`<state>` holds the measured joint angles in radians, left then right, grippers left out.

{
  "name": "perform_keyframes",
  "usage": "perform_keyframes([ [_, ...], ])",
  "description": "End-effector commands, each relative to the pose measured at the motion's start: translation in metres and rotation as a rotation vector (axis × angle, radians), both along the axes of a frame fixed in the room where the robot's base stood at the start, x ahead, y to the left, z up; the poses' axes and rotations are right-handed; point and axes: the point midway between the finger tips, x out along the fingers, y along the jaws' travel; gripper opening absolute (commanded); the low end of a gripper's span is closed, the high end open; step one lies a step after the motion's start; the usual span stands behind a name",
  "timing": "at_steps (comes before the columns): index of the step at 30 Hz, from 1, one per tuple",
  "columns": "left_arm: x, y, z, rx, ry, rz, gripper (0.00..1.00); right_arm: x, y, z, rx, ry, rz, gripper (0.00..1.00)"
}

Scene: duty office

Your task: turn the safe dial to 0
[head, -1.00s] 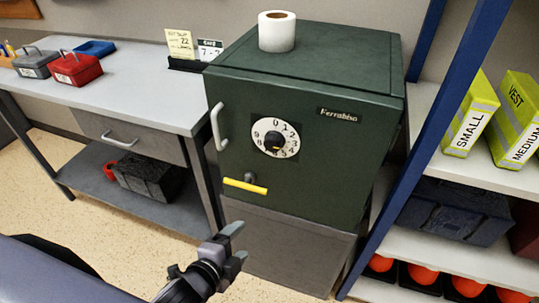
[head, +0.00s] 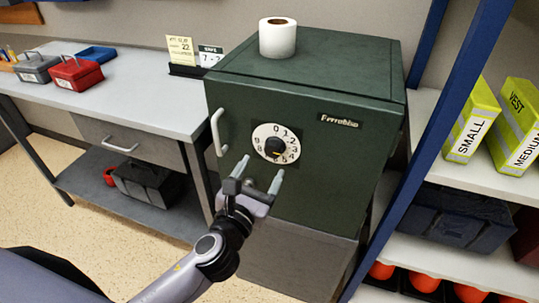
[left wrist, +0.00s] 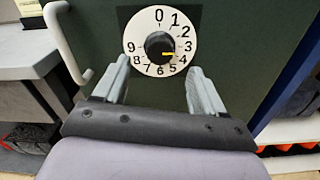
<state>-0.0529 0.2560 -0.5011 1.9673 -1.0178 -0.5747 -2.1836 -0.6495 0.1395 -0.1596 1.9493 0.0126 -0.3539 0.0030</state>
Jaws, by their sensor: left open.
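The safe (head: 330,165) is a dark green box on a grey base. Its dial (head: 292,132) is a white ring with black numbers and a black knob (head: 273,147). In the left wrist view the dial (left wrist: 132,47) has 0 at its top, and the knob's (left wrist: 155,41) yellow mark points right and slightly down, near 4. My left gripper (head: 257,174) is open in front of the safe door, just below the dial. In the left wrist view its fingers (left wrist: 159,68) stand either side of the dial's lower part, with nothing between them. My right gripper is out of view.
A door handle (head: 217,131) stands out left of the dial. A paper roll (head: 277,38) is on top of the safe. A grey desk (head: 130,95) is at left. A shelf with a blue post (head: 425,130) is close at right.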

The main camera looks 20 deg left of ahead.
Motion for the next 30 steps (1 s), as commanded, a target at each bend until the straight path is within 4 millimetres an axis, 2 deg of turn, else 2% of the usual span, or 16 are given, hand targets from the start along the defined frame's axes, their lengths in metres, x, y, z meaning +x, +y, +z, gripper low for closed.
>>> perform_keyframes([
  [6,0.033,-0.001,0.001,-0.003,-0.001,0.001,0.7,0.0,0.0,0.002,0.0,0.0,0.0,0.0],
  [12,0.053,-0.002,0.0,-0.005,0.0,0.0,0.7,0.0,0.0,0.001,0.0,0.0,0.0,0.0],
  [23,0.058,-0.002,0.0,-0.006,0.001,-0.001,0.7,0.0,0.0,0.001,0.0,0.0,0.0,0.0],
  [24,0.058,-0.002,0.0,-0.006,0.001,-0.001,0.64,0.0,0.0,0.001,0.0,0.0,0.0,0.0],
  [26,0.058,-0.002,0.0,-0.006,0.001,-0.001,0.44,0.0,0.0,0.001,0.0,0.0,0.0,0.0],
  [28,0.058,-0.002,0.0,-0.006,0.001,-0.001,0.22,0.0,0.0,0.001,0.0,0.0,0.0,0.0],
  [29,0.058,-0.002,0.0,-0.006,0.001,-0.001,0.14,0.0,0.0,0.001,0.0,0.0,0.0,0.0],
  [30,0.058,-0.002,0.0,-0.006,0.001,-0.001,0.14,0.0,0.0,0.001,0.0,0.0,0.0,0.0],
])
